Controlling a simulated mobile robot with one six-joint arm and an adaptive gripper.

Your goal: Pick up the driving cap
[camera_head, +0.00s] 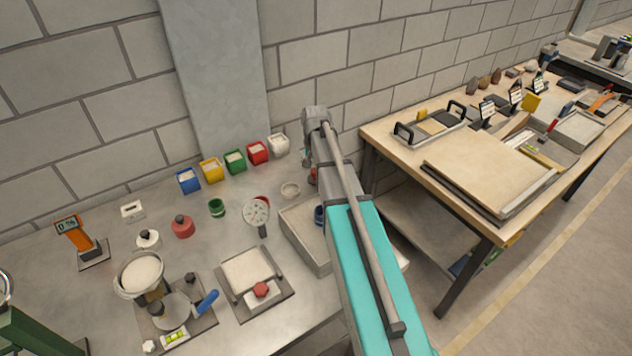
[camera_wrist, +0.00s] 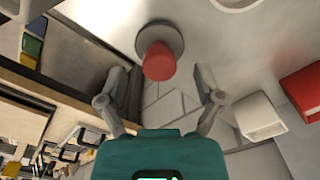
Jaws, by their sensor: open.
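A red cylinder on a round grey disc, which looks like the driving cap (camera_wrist: 159,62), shows at the top centre of the wrist view. My gripper (camera_wrist: 162,88) is open, with one finger to either side below the red part. The fingers do not visibly touch it, and nothing is between them in a grip. In the head view my arm reaches across the bench's right side toward the wall and hides most of the gripper. The cap is largely hidden there behind the arm's end.
A red bin (camera_head: 258,152) and a white bin (camera_head: 279,145) stand by the wall near my gripper. A wooden table (camera_head: 488,168) stands at right, across a gap.

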